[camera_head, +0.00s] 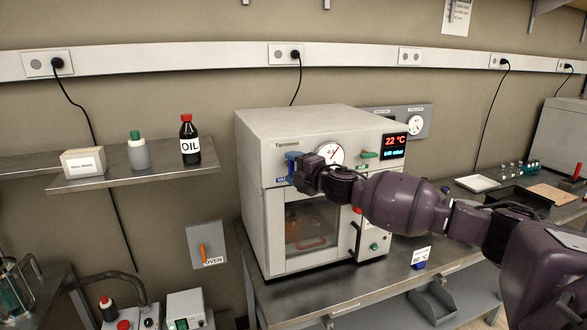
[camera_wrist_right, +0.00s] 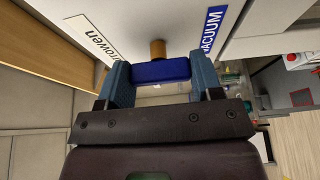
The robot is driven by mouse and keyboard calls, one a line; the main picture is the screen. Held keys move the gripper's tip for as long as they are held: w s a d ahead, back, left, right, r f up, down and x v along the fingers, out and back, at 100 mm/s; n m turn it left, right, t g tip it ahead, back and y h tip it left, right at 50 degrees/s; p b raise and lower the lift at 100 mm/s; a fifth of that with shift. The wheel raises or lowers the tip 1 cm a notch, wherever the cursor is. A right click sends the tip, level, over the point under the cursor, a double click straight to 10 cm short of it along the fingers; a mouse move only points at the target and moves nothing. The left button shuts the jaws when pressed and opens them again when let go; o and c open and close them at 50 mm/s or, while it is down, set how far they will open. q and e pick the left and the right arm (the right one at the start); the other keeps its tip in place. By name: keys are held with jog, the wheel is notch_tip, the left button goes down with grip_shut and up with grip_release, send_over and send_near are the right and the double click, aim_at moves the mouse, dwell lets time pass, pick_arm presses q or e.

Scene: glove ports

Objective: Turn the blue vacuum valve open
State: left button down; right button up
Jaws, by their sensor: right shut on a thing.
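The blue vacuum valve (camera_head: 292,156) is on the upper left of the white vacuum oven's front (camera_head: 258,207). In the right wrist view, its blue handle (camera_wrist_right: 161,71) sits on a brass stem and lies crosswise between the two blue-grey fingers. My right gripper (camera_head: 302,173) is at the valve, shut on the handle; in the wrist view, its fingers (camera_wrist_right: 152,80) flank the handle ends. The VACUUM label (camera_wrist_right: 212,30) is beside it. In the head view my gripper partly hides the valve. My left gripper is not in view.
The oven has a dial gauge (camera_head: 330,153), a green valve handle (camera_head: 369,155) and a display (camera_head: 394,146) reading 22 °C. My right arm crosses in front of its door. A shelf (camera_head: 110,179) with bottles is at left; trays lie on the bench at right.

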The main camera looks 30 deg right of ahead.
jog(key=o, duration=0.9)
jog(key=shift+s+d+b, duration=0.3)
jog(key=shift+s+b, duration=0.15)
jog(key=shift+s, duration=1.35)
jog(key=shift+s+d+b, duration=0.25)
jog(key=shift+s+b, duration=0.2)
jog(key=shift+s, duration=1.3)
jog(key=shift+s+d+b, duration=0.3)
jog(key=shift+s+b, duration=0.15)
jog(key=shift+s, duration=1.35)
